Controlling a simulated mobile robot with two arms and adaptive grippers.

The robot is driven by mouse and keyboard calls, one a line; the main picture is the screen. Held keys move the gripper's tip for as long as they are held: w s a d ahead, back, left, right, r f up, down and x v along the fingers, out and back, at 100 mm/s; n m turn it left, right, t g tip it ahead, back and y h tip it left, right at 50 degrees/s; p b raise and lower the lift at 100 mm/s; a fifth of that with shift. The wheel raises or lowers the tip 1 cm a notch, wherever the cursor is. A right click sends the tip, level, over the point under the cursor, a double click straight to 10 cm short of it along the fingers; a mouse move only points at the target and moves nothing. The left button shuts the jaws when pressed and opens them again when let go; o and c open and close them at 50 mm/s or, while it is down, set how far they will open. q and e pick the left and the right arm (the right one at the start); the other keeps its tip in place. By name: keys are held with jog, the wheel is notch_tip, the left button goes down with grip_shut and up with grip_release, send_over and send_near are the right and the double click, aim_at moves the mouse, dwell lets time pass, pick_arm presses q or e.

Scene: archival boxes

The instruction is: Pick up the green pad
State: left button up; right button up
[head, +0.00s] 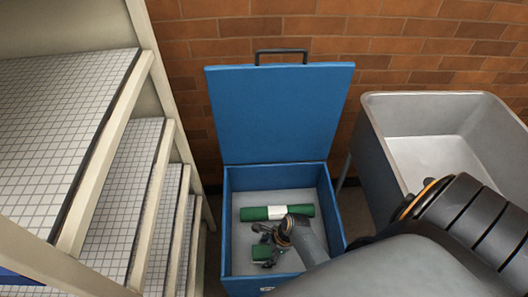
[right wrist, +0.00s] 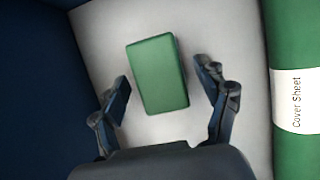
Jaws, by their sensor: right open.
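The green pad (right wrist: 157,75) is a small green block on the pale floor inside the blue box (head: 279,110). In the head view the pad (head: 262,252) shows at the lower left of the box, partly hidden by my gripper. My right gripper (right wrist: 166,92) is open and empty, with one finger on each side of the pad's near part and gaps between fingers and pad. In the head view my right gripper (head: 266,235) reaches down into the box. My left gripper is not in view.
A green roll (head: 253,214) with a white band lies across the box behind the pad; the wrist view shows its "Cover Sheet" label (right wrist: 297,102). The lid is raised against the brick wall. A grey sink (head: 372,140) stands right, shelving (head: 150,190) left.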

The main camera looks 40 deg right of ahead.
aim_at(266, 251)
jog(key=shift+c, duration=0.4)
jog(key=c, duration=1.2)
notch_tip(266, 251, up, 9)
jog(key=p, duration=0.3)
jog(key=shift+r, duration=0.45)
